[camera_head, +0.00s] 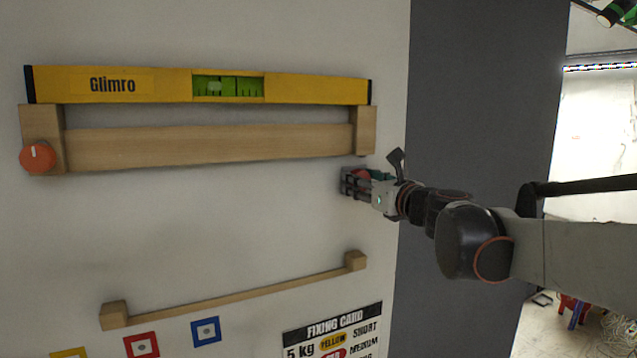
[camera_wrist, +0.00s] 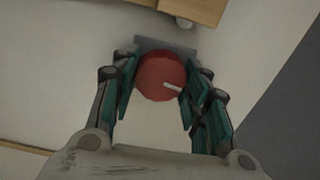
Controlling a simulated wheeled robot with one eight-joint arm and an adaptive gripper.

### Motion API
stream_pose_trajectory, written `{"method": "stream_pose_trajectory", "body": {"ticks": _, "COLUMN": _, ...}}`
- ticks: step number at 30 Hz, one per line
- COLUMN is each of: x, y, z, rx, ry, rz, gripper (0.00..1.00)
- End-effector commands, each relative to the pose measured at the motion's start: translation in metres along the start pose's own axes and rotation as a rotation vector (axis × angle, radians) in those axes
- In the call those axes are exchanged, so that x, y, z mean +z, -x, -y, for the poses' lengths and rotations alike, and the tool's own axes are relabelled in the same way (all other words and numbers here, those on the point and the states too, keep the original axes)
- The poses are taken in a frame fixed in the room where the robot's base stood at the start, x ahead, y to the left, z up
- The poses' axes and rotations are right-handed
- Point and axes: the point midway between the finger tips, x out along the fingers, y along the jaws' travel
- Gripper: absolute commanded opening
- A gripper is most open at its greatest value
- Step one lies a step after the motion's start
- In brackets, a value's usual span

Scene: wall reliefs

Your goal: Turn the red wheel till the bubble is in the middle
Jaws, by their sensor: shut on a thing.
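The red wheel (camera_wrist: 160,76) sits between the fingers of my gripper (camera_wrist: 161,88) in the wrist view. The gripper is shut on it from both sides; the wheel's white mark points right and slightly down. In the head view my gripper (camera_head: 357,184) is at the wall, below the right end of the wooden rail, and mostly hides the wheel. The yellow spirit level (camera_head: 150,88) rests on wooden blocks above. Its green vial (camera_head: 242,87) shows a paler patch, likely the bubble (camera_head: 214,87), left of the vial's middle.
An orange-red knob (camera_head: 37,158) with a white mark is on the left wooden block. Below are a thin wooden rail (camera_head: 240,293), coloured square targets (camera_head: 206,331) and a fixing card (camera_head: 333,335). A dark grey wall strip (camera_head: 470,100) stands on the right.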

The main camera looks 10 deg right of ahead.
Motion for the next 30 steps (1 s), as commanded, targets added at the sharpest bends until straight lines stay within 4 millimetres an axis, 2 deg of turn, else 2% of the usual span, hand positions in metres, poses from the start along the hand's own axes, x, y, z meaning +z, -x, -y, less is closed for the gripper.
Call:
{"method": "stream_pose_trajectory", "body": {"ticks": 8, "x": 0.0, "y": -0.0001, "z": 0.0001, "rx": 0.0, "ry": 0.035, "rz": 0.0, "gripper": 0.18}}
{"method": "stream_pose_trajectory", "body": {"ticks": 14, "x": -0.0002, "y": -0.0002, "z": 0.0002, "rx": 0.0, "ry": 0.138, "rz": 0.0, "gripper": 0.18}}
{"method": "stream_pose_trajectory", "body": {"ticks": 30, "x": -0.0003, "y": -0.0001, "z": 0.0003, "rx": 0.0, "ry": 0.631, "rz": 0.0, "gripper": 0.18}}
